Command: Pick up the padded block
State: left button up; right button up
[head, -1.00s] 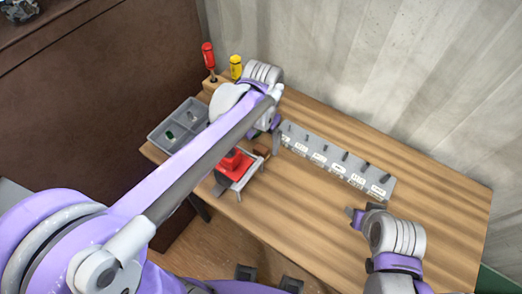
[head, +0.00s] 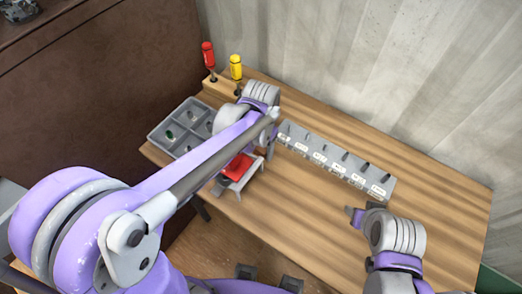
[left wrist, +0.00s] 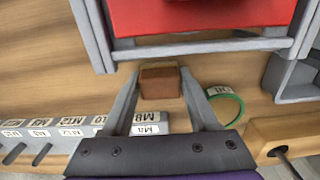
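The padded block, a small brown block (left wrist: 160,84), lies on the wooden table close to the grey frame in the left wrist view. In the head view my left arm hides it. My left gripper (left wrist: 160,72) has its two fingers apart, one on each side of the block. The fingertips look very near its sides, with no clear grip on it. In the head view the left hand (head: 268,146) is over the table beside the red-topped stand. My right gripper (head: 361,212) hangs over the right part of the table, empty, its fingers apart.
A grey frame with a red top (head: 238,167) stands close to the left hand. A labelled grey rack (head: 335,160) runs along the back. A grey compartment tray (head: 160,140) and red and yellow screwdrivers (head: 236,68) are at left. A green ring (left wrist: 238,99) lies near the block.

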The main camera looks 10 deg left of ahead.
aim_at(261, 148)
pick_arm(q)
grip_shut()
jog(key=shift+r, duration=0.1)
notch_tip(261, 148, up, 10)
jog(key=shift+f+p, duration=0.1)
jog(key=shift+p, duration=0.2)
jog(key=shift+o, duration=0.8)
grip_release()
jog(key=c, duration=0.6)
